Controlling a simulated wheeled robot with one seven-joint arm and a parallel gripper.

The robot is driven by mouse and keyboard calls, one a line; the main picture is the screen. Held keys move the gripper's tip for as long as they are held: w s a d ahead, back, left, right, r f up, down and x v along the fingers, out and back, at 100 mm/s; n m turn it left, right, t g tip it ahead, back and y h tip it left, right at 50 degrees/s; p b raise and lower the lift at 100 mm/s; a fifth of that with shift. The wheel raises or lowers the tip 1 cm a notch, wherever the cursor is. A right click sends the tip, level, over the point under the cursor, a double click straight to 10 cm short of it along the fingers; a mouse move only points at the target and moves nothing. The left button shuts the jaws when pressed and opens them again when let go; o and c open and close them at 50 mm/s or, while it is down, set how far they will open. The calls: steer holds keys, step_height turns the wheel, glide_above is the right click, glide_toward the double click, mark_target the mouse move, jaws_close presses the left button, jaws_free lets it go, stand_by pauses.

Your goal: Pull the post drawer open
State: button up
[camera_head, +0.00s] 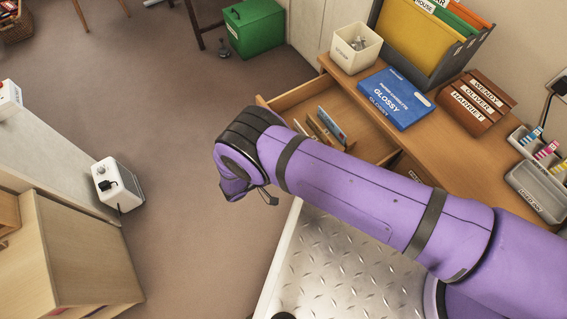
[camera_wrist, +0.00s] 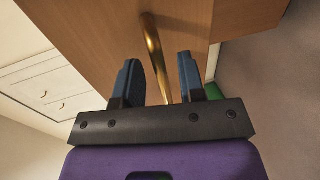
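The wooden drawer (camera_head: 298,94) stands pulled out from the desk, with several upright cards or envelopes (camera_head: 328,125) inside. My arm crosses in front and hides part of it. In the wrist view the drawer front (camera_wrist: 100,40) fills the upper left, with a brass bar handle (camera_wrist: 153,45). My gripper (camera_wrist: 160,75) is open, its two dark fingers spread on either side of the handle. Gaps show between the handle and both fingers. In the head view my gripper (camera_head: 270,198) is mostly hidden behind my wrist. I cannot read a label on the drawer.
On the desk (camera_head: 465,165) are a white bin (camera_head: 355,48), a blue paper box (camera_head: 395,98), a file rack (camera_head: 420,40), a brown named sorter (camera_head: 476,103) and grey trays (camera_head: 540,188). A green box (camera_head: 254,27) stands behind.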

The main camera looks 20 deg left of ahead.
steer(key=v, duration=0.9)
steer(key=shift+s, duration=0.1)
